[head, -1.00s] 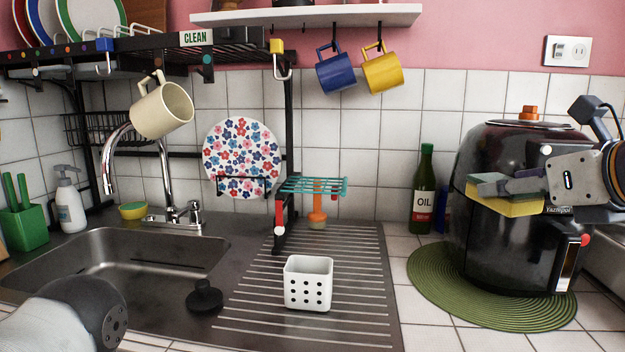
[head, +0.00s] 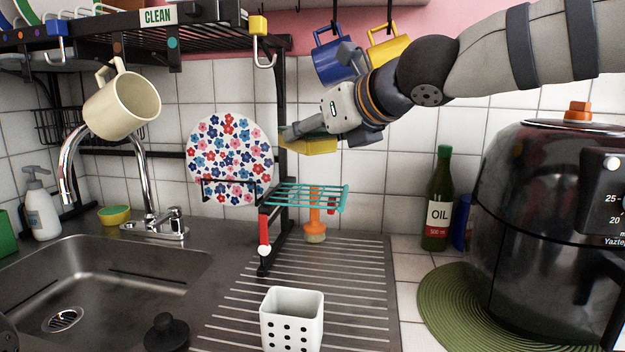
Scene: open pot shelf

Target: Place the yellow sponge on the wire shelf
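The yellow sponge (head: 318,147), with a darker green top layer, is held in my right gripper (head: 296,133). The gripper's fingers are shut on it, and the far finger is mostly hidden. The teal wire shelf (head: 330,196) is a small rack fixed to the black post. The sponge hangs in the air above this shelf, clear of it.
A floral plate (head: 231,155) stands left of the black post (head: 287,100). Blue (head: 330,62) and yellow (head: 392,47) mugs hang behind my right arm. A white perforated holder (head: 292,318) stands below on the drainboard. The wire shelf's top looks clear.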

